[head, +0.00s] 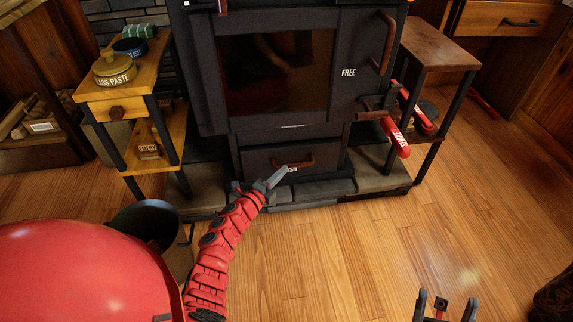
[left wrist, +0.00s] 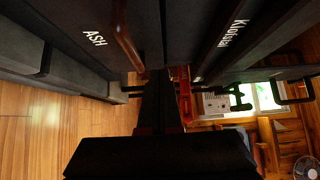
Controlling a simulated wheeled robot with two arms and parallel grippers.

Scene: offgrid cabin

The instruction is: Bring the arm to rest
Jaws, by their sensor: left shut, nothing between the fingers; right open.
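My left arm reaches up to the black stove (head: 215,110). Its left gripper (head: 277,177) is shut and empty, close in front of the ash drawer (head: 258,161) and just below the drawer's brown handle (head: 295,163). I cannot tell whether the fingers touch the drawer. In the left wrist view the shut dark fingers (left wrist: 159,98) point away beside the drawer handle (left wrist: 126,38) and the ASH label (left wrist: 95,38). The drawer looks shut. My right gripper (head: 443,308) is open and empty at the bottom right, over the floor.
A small wooden side table (head: 112,92) with a tin (head: 112,70) stands left of the stove. A dark bucket (head: 146,221) is on the floor at the left. A second stand (head: 440,50) and a red-handled tool (head: 396,138) are on the right. The wooden floor (head: 350,250) is clear.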

